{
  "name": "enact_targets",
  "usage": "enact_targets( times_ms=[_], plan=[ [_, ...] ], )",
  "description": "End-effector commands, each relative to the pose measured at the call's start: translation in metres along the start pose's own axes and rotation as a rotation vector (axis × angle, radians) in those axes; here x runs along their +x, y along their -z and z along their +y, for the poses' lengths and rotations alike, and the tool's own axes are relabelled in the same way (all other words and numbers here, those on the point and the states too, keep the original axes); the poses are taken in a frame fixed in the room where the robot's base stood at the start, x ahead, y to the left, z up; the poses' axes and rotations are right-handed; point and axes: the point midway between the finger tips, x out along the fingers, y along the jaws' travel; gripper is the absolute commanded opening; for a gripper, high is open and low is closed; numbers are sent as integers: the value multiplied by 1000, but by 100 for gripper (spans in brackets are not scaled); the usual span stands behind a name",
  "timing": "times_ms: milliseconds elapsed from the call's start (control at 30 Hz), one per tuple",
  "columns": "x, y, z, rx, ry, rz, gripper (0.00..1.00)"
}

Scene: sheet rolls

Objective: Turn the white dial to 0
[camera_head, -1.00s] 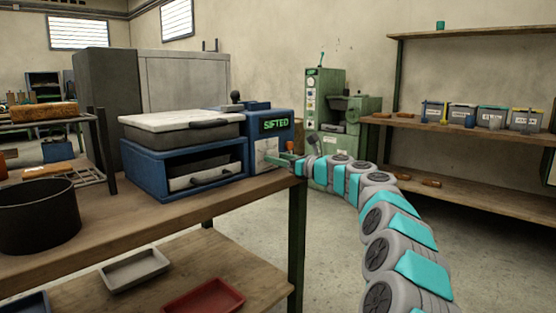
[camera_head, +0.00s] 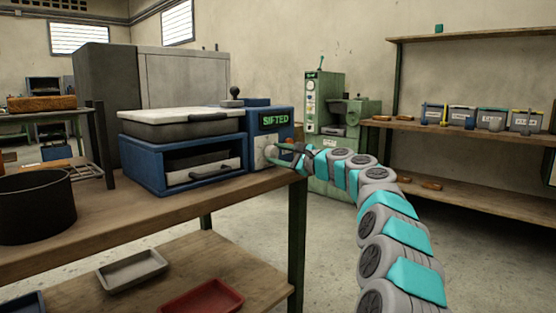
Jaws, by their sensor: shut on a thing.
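The blue machine (camera_head: 185,172) stands on the wooden bench, with a green lit display reading "SIFTED" (camera_head: 275,120) on its right front panel. Below the display is a pale panel (camera_head: 260,155) where the white dial (camera_head: 268,152) sits. The dial is mostly hidden by my gripper, and its setting cannot be read. My gripper (camera_head: 274,153) reaches in from the right at the dial and is shut on it. The fingers are small in this view.
The wooden bench (camera_head: 120,212) has a dark round pan (camera_head: 36,210) at the left. A grey tray (camera_head: 132,270) and a red tray (camera_head: 205,300) lie on the lower shelf. A green machine (camera_head: 325,110) stands behind my arm. The floor right of the bench is clear.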

Motion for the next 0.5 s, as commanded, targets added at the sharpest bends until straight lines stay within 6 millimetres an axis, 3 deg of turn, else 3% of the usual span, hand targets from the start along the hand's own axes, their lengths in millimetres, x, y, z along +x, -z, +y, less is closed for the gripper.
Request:
enact_targets(
  times_ms=[500],
  plan=[
    [0, 0, 0, -155, -2, -1, 0]
  ],
)
